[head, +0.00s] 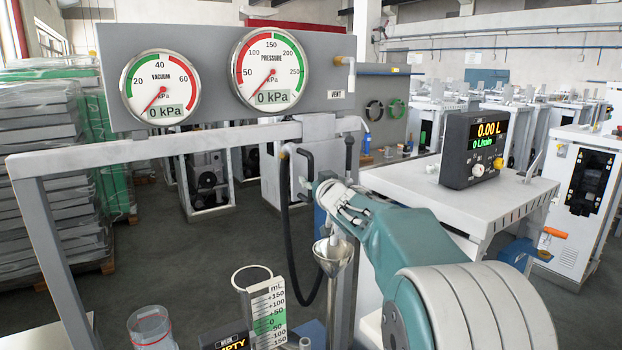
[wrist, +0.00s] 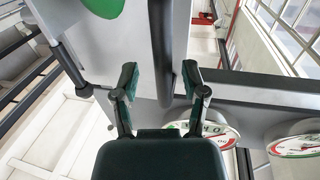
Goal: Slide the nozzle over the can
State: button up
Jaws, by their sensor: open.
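A dark tube, which looks like the nozzle or its hose, stands upright in the wrist view (wrist: 161,40). My open gripper (wrist: 160,80) has one finger on either side of it, and I cannot tell whether they touch it. In the head view a black hose (head: 285,215) hangs from the frame and curves down beside my wrist, which hides part of the nozzle area.
A grey gauge panel (head: 215,55) and its frame rail (head: 180,142) stand at the left. A white cabinet top (head: 440,190) carries a flow meter (head: 474,148) reading 0.00 L. A clear cylinder (head: 151,328) and a dark "EMPTY" display (head: 226,341) sit low in front.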

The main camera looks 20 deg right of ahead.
jog(key=shift+w, duration=0.7)
jog(key=shift+w+a, duration=0.1)
jog(key=shift+a, duration=0.05)
jog(key=shift+a, duration=0.1)
grip_shut()
